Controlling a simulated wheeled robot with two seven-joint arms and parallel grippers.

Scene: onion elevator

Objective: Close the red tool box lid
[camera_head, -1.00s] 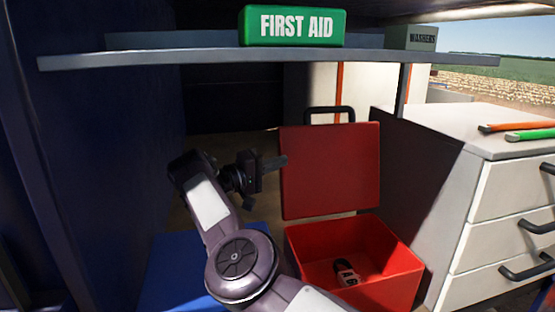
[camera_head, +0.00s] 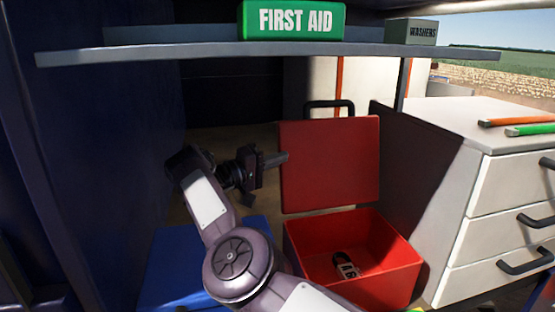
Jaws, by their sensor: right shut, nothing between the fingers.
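The red tool box (camera_head: 395,270) sits low in front of me, with its lid (camera_head: 330,165) standing upright at the back, fully open. A black handle (camera_head: 328,106) shows at the top of the lid. My left gripper is not in view.
A shelf (camera_head: 200,54) crosses above with a green first aid box (camera_head: 292,20) and a grey washers box (camera_head: 412,32). A white drawer cabinet (camera_head: 500,190) stands right, with orange (camera_head: 512,121) and green (camera_head: 530,130) tools on top. A blue object (camera_head: 180,270) lies left of the tool box.

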